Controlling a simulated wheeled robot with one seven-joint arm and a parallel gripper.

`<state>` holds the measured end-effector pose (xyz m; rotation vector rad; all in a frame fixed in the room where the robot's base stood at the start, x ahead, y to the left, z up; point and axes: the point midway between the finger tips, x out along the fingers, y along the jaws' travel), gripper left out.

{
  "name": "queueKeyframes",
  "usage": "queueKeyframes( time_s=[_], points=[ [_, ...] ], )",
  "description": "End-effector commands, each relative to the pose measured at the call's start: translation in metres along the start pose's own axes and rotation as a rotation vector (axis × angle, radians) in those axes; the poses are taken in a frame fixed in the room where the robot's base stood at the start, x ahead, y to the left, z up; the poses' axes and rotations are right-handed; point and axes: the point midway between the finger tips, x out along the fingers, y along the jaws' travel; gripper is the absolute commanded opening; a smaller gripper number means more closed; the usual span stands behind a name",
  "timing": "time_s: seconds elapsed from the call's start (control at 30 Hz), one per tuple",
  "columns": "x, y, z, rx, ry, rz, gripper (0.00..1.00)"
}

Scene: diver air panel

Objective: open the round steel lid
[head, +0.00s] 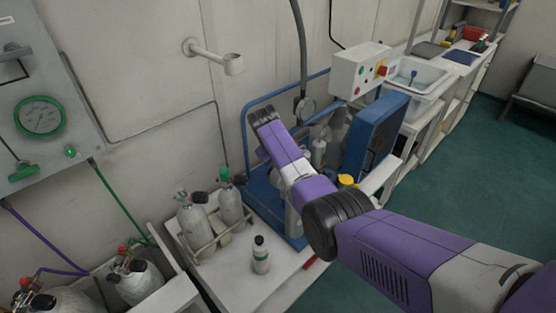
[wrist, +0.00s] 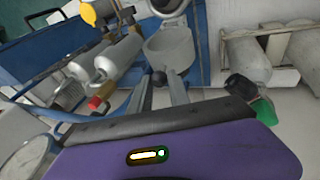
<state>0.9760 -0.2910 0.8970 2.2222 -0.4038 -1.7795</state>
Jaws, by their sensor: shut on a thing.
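A round grey steel piece (wrist: 168,48) sits just beyond my fingertips in the wrist view. I take it to be the round steel lid or its vessel, but cannot tell which part is which. A second round disc (wrist: 168,6) with a dark face shows above it, cut by the frame edge. My gripper (wrist: 160,80) has its two fingers on either side of a small black knob (wrist: 158,77), which seems to be the lid's handle. It is shut on that knob. In the head view my arm hides the fingers and most of the steel vessel.
A blue panel (head: 376,137) stands close right of my arm, with a yellow cap (head: 347,181) near it. Grey cylinders in a rack (head: 192,214) and a loose bottle (head: 260,255) stand on the left. A control box (head: 360,72) is behind. Open green floor lies at right.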

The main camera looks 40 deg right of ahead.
Motion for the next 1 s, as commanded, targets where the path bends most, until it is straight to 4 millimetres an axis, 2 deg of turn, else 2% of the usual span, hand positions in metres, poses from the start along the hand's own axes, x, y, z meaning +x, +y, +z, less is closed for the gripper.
queueKeyframes(
  time_s=[0.67,0.7,0.8,1.0],
  points=[
    [0.0002,-0.0015,-0.003,0.0,0.01,0.0,0.0],
    [0.0002,-0.0015,-0.0031,0.0,0.01,0.0,0.26],
    [0.0004,-0.0014,-0.0025,0.0,0.009,0.0,0.44],
    [0.0013,-0.0013,-0.0011,0.0,0.005,0.0,0.44]
  ],
)
